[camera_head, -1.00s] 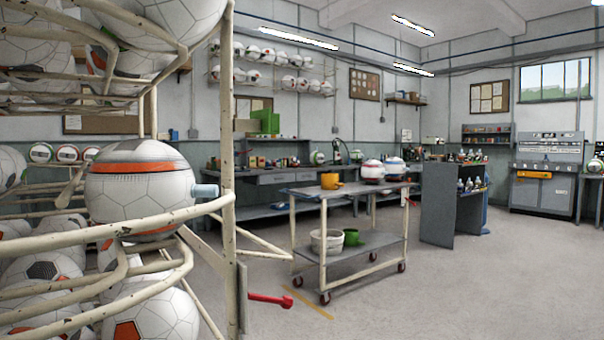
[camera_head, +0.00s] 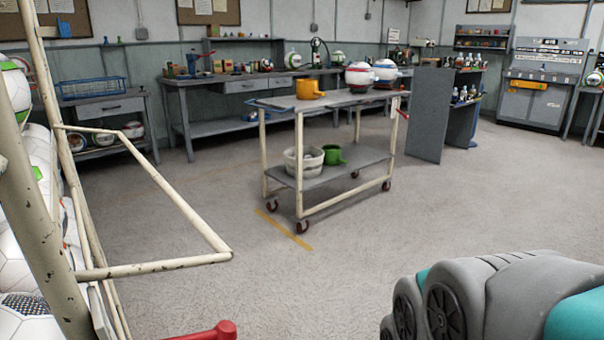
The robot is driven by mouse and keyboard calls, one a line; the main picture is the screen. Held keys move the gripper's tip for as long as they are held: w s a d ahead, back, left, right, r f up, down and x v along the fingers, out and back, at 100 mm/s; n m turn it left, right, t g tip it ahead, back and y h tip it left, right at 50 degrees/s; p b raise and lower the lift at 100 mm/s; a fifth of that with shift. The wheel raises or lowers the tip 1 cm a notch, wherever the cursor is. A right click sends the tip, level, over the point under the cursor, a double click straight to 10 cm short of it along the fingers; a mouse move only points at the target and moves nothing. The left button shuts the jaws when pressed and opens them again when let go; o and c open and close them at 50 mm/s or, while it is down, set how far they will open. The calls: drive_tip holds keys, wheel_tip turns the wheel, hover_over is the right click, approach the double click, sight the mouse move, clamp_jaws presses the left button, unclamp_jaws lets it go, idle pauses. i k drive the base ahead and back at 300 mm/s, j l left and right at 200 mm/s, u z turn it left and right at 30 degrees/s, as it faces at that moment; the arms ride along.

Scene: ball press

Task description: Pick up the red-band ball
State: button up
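The red-band ball (camera_head: 359,76) is white with a red stripe. It sits on the top shelf of a wheeled cart (camera_head: 325,101), towards the right end of the shelf. A similar white ball with a blue band (camera_head: 385,70) is just to its right and partly hidden behind it. The cart stands in the middle distance, well away from me. A grey and teal part of my arm fills the lower right corner. My gripper's fingers are not in view.
A cream metal rack (camera_head: 40,180) with balls stands close on the left, its bent rail (camera_head: 165,268) reaching into the floor space. A bucket (camera_head: 303,161) and green mug (camera_head: 333,155) sit below. Open floor lies before the cart.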

sight(359, 77)
drive_tip(key=i+z, duration=0.4)
drive_tip(key=i, duration=2.15)
